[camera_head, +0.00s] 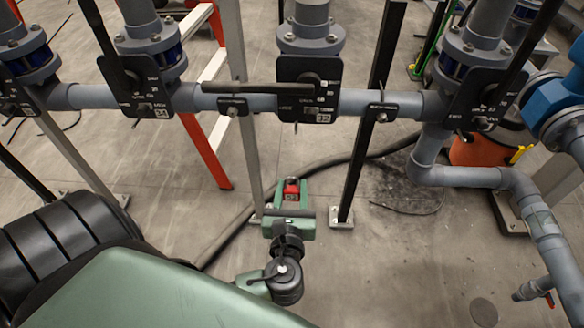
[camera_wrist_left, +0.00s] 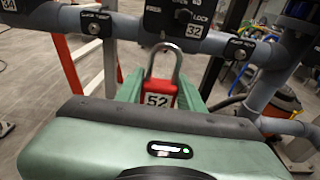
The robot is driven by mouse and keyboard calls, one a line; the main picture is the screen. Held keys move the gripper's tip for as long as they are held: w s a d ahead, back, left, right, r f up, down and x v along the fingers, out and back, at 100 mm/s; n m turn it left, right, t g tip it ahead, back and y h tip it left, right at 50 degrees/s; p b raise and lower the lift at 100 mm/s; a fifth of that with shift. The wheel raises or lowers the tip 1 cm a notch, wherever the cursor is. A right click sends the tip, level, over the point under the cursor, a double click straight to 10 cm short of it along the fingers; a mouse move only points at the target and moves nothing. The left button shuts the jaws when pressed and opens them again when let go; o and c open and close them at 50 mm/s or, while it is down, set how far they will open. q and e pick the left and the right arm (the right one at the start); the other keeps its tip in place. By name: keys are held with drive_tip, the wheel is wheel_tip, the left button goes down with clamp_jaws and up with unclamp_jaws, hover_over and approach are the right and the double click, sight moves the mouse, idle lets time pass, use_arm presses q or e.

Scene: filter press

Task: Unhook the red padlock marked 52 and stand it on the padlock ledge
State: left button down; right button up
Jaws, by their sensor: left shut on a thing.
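The red padlock marked 52 (camera_wrist_left: 158,93) is upright between the green fingers of my left gripper (camera_head: 291,196), with its grey shackle pointing up. The padlock also shows in the head view (camera_head: 291,188) as a small red block between the fingertips. My left gripper is shut on its body. The shackle looks closed, and nothing is seen hanging through it. The black valve plate marked 32 (camera_head: 309,92) is above and beyond the padlock in the head view. I cannot make out the padlock ledge. My right gripper is not in view.
A grey horizontal pipe (camera_head: 375,103) crosses the view with several valves on it. Black posts and a red frame leg (camera_head: 207,153) stand near my left gripper. A dark hose (camera_head: 340,160) lies on the floor. An orange bucket-like thing (camera_head: 478,150) stands at the right.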

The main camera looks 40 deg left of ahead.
sight(292, 196)
use_arm(q)
drive_tip(key=shift+f+p+v, duration=0.2)
drive_tip(key=shift+p+v, duration=0.1)
drive_tip(key=shift+v, duration=0.95)
drive_tip(key=shift+f+p+v, duration=0.2)
drive_tip(key=shift+p+v, duration=0.1)
drive_tip(key=shift+v, duration=0.95)
